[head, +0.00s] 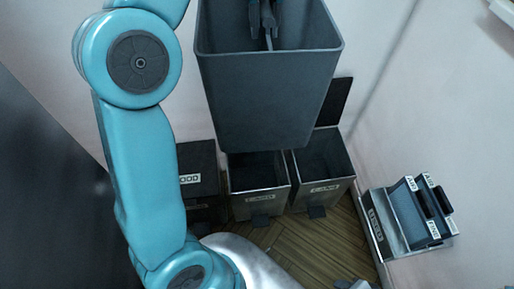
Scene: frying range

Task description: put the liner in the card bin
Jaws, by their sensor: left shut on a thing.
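A tall dark grey liner (268,95) hangs in the upper middle of the head view, open end up. My left gripper (264,22) is shut on it, reaching inside its open top, where the grip is partly hidden. Behind and below it, two bins stand open side by side. The middle bin (259,206) has a label that looks like CARD, and its opening shows dark and empty. The liner's lower end is in front of and above this bin, covering part of the view behind it. My right gripper is not in view.
The right-hand bin (324,192) is open with its lid (333,103) raised; its label is blurred. A dark bin labelled FOOD (199,179) stands shut on the left. A rack (381,228) with labelled liners (414,212) stands at right by the wall. Wooden floor lies clear between.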

